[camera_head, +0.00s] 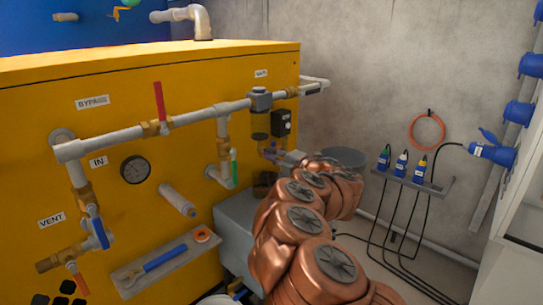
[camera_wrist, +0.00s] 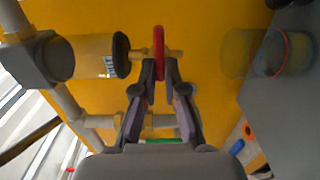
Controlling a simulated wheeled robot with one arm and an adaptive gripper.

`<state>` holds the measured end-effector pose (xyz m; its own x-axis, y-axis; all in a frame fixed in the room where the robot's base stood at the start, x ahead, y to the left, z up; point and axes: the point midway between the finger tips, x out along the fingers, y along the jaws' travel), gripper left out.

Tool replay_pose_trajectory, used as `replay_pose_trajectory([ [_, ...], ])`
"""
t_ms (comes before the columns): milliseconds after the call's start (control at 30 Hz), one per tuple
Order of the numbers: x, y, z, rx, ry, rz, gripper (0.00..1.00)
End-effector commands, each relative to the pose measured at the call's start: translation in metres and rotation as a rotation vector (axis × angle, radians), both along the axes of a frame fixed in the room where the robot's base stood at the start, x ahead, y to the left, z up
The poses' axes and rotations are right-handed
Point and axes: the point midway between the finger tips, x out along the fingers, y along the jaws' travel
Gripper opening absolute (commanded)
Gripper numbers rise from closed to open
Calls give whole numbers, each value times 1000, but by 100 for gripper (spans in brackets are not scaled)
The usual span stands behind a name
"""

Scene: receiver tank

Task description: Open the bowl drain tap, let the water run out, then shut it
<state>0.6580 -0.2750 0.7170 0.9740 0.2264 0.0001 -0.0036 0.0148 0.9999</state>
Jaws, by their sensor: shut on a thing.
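The filter bowl (camera_head: 260,124) hangs under a grey filter head on the pipe at the right of the yellow tank. In the wrist view the bowl (camera_wrist: 88,56) lies sideways, with a dark end cap. The bowl drain tap (camera_wrist: 159,50) has a thin red handle, seen edge-on, on a short brass stem below the cap. My gripper (camera_wrist: 160,75) is shut on this red handle, one finger on each side. In the head view my gripper (camera_head: 272,154) is just below the bowl, and the tap is hard to make out. The water level cannot be told.
A clear cup (camera_wrist: 270,54) stands below the tap on a grey box (camera_head: 232,224). Close by are a green-handled valve (camera_head: 234,168), a red lever (camera_head: 159,102) and a black switch box (camera_head: 281,122). A tool shelf (camera_head: 165,262) is at lower left.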

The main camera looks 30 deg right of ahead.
Motion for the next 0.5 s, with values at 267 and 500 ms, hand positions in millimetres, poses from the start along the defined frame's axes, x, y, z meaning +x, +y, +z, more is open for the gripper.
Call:
replay_pose_trajectory([
  [267,0,0,0,0,1,1,35],
  [500,0,0,0,0,0,0,35],
])
